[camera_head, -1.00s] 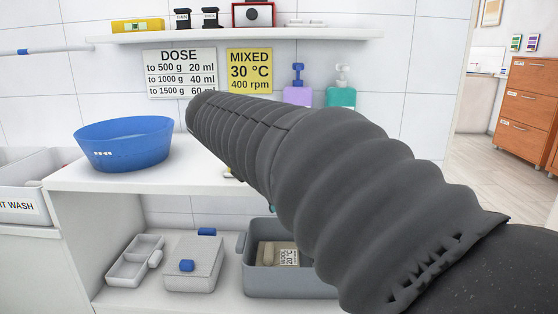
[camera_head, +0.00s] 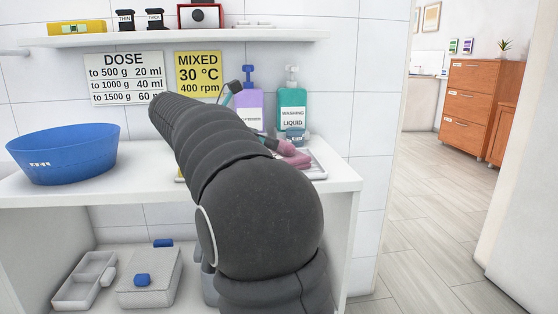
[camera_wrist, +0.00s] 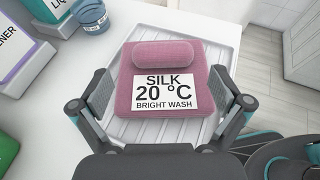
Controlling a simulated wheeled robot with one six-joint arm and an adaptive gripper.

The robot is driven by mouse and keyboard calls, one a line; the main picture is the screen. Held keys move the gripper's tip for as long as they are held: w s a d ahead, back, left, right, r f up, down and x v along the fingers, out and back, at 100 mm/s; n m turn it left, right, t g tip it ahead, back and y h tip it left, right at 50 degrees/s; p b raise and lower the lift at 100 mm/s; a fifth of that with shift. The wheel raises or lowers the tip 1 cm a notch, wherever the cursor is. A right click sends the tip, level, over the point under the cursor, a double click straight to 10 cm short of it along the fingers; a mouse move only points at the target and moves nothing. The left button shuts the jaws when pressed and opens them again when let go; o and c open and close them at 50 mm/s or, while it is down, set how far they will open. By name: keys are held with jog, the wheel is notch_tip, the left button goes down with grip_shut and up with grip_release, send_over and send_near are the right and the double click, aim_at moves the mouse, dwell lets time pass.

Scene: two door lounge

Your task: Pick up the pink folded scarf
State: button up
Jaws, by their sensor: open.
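The pink folded scarf (camera_wrist: 170,62) lies flat on a white ribbed tray (camera_wrist: 222,48) in the wrist view, with a roll along its far side. Its white label reads "SILK 20 °C BRIGHT WASH". In the head view, a small part of the scarf (camera_head: 292,155) shows on the counter beyond my arm, which hides the rest. My gripper (camera_wrist: 162,92) is open in the wrist view, one finger near the scarf's left side and one near its right. The scarf lies between them in the picture; I cannot tell whether the fingers touch it.
A purple bottle (camera_head: 249,108) and a teal bottle (camera_head: 292,112) stand behind the tray. A blue cup (camera_wrist: 92,17) stands just beyond its far left corner. A blue basin (camera_head: 65,155) is at the counter's left. The floor (camera_head: 430,220) to the right is clear.

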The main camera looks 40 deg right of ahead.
aim_at(287, 144)
jog(key=shift+b+x, duration=0.4)
jog(key=shift+x, duration=3.15)
jog(key=shift+s+r, duration=0.1)
jog(key=shift+s, duration=0.05)
jog(key=c, duration=1.1)
jog(key=shift+r, duration=0.1)
jog(key=shift+c, duration=0.2)
